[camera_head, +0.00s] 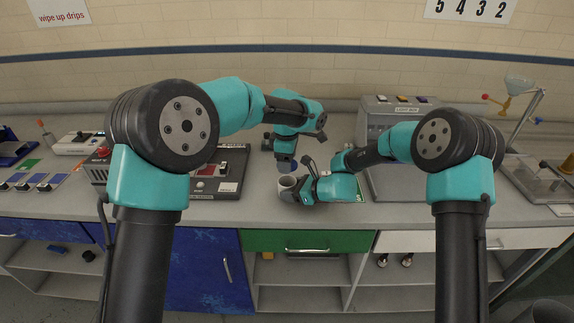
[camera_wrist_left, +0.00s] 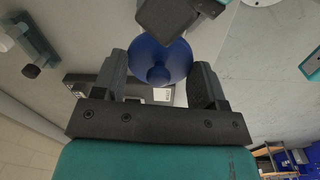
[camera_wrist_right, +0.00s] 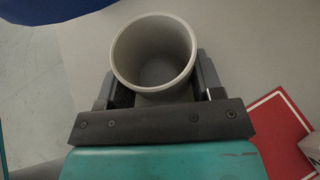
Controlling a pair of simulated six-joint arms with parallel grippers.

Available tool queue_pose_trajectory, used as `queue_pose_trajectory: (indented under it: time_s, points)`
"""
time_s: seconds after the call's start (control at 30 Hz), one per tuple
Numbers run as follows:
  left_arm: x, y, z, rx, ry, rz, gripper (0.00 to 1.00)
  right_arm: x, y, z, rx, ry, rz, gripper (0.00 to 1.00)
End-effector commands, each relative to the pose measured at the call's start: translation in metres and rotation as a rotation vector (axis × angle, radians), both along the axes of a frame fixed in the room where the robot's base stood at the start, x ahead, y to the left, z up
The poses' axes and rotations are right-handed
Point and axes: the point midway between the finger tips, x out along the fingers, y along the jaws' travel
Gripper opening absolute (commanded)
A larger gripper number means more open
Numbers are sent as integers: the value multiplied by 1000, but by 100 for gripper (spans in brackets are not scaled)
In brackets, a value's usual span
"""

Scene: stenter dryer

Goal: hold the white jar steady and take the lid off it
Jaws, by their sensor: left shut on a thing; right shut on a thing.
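The white jar (camera_head: 287,183) stands upright and open at the counter's front, and its empty inside shows in the right wrist view (camera_wrist_right: 153,58). My right gripper (camera_head: 296,190) is shut around the jar, one finger on each side. The blue round lid (camera_wrist_left: 161,62) with a small knob is apart from the jar. A blue edge at the top left of the right wrist view appears to be the lid.
A grey control box (camera_head: 221,170) stands left of the jar, and a large light box (camera_head: 397,110) stands to the right. Blue sample cards (camera_head: 32,182) lie at the far left.

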Motion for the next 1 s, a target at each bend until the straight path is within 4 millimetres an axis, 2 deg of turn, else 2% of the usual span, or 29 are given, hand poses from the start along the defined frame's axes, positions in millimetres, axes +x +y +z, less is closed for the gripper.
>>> queue_pose_trajectory:
  time_s: [0.17, 0.2, 0.47, 0.77, 1.0]
  points:
    - [0, 0, 0, 0, 0, 0, 38, 0, 0, 0, 0, 0, 0, 18]
    - [0, 0, 0, 0, 0, 0, 38, 0, 0, 0, 0, 0, 0, 63]
    - [0, 0, 0, 0, 0, 0, 38, 0, 0, 0, 0, 0, 0, 88]
    - [0, 0, 0, 0, 0, 0, 38, 0, -1, 1, 0, 0, 0, 90]
    - [0, 0, 0, 0, 0, 0, 38, -7, -18, 8, 0, 0, -3, 90]
